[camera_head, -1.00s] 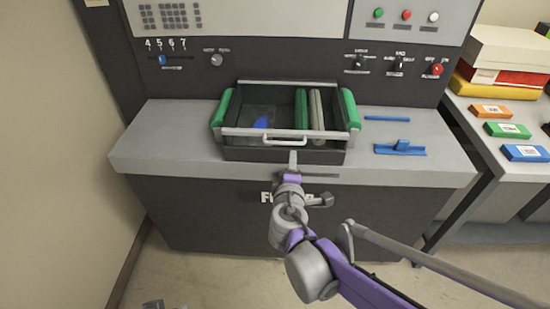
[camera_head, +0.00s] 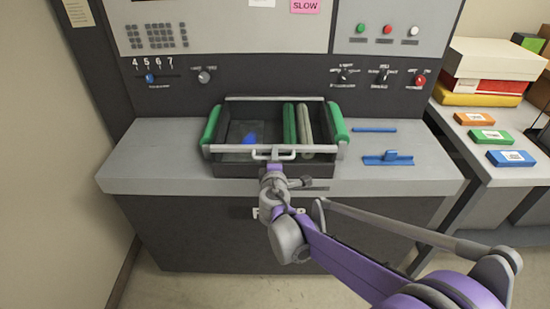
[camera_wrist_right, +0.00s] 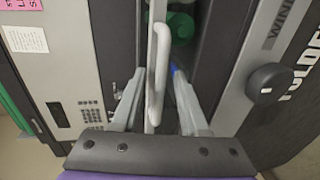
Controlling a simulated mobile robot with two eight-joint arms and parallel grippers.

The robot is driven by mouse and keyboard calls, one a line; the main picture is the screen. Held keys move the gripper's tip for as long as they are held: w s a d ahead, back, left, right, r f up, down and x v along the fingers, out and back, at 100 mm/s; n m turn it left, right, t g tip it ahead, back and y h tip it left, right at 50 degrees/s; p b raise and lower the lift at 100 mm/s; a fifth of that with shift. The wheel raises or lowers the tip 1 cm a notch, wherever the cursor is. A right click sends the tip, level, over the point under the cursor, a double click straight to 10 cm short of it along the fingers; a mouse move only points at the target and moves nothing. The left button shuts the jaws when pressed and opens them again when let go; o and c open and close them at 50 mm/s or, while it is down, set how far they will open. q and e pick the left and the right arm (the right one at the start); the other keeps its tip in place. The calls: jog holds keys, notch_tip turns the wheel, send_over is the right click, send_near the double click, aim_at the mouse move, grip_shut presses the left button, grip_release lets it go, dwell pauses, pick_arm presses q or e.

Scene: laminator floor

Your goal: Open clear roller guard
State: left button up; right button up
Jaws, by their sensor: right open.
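The roller guard is a clear cover with a light frame (camera_head: 222,149) over the dark roller box on the machine's counter; it appears lowered, and its pane is hard to make out. Its white handle (camera_head: 287,156) sits at the middle of the front bar. Green and grey rollers (camera_head: 304,124) show inside. My right gripper (camera_head: 274,158) is at the handle, and its tips overlap it in the head view. In the right wrist view my right gripper (camera_wrist_right: 157,78) is open, with the handle (camera_wrist_right: 157,60) between its fingers. Contact cannot be told. My left gripper is out of view.
A blue tool (camera_head: 388,158) and a blue bar (camera_head: 374,130) lie on the counter (camera_head: 425,165) to the right. Green grips (camera_head: 338,123) flank the roller box. The control panel (camera_head: 270,80) rises behind. A side table with boxes (camera_head: 490,65) stands at the right.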

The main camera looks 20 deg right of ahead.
grip_shut()
dwell(1.4)
